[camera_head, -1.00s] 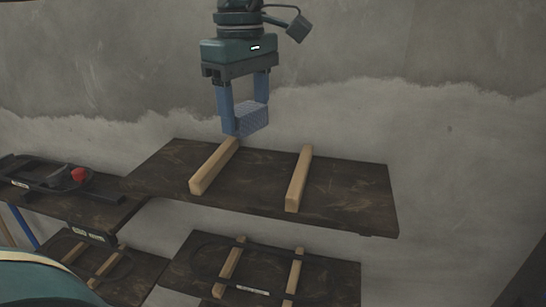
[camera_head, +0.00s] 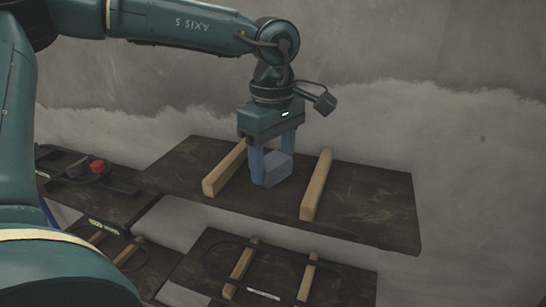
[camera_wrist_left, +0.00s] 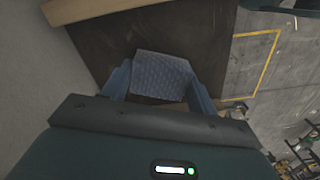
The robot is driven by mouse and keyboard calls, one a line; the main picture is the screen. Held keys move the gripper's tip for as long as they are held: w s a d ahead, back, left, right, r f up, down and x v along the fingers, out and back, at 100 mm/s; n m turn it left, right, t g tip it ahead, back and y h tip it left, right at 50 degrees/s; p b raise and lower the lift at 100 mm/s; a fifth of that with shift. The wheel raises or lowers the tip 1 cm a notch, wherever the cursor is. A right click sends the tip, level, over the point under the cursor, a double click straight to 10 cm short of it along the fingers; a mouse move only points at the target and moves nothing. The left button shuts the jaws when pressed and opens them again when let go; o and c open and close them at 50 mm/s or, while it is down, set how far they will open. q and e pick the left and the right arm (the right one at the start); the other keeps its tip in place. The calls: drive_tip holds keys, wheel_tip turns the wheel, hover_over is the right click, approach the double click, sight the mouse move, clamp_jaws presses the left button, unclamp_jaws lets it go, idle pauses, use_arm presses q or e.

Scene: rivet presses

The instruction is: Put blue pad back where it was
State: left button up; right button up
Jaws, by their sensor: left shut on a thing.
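The blue pad (camera_head: 278,169) is a small textured block. It sits between the blue fingers of my left gripper (camera_head: 268,170), which is shut on it. In the head view the pad is low over the dark upper shelf (camera_head: 375,205), between two wooden bars, the left bar (camera_head: 225,167) and the right bar (camera_head: 316,185). I cannot tell whether its underside touches the shelf. In the left wrist view the pad (camera_wrist_left: 162,75) shows between the fingertips, with the shelf (camera_wrist_left: 105,45) behind it. My right gripper is not in view.
Lower shelves carry more wooden bars (camera_head: 241,265) and dark frames. On the left shelf, a dark item with a red part (camera_head: 97,167) lies. The wall (camera_head: 420,110) is close behind. The upper shelf is bare right of the right bar.

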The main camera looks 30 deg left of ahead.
sight(273, 161)
use_arm(q)
drive_tip(key=shift+f, duration=0.1)
drive_tip(key=o, duration=0.9)
wheel_tip(273, 161, up, 12)
drive_tip(key=shift+r, duration=0.15)
idle(0.4)
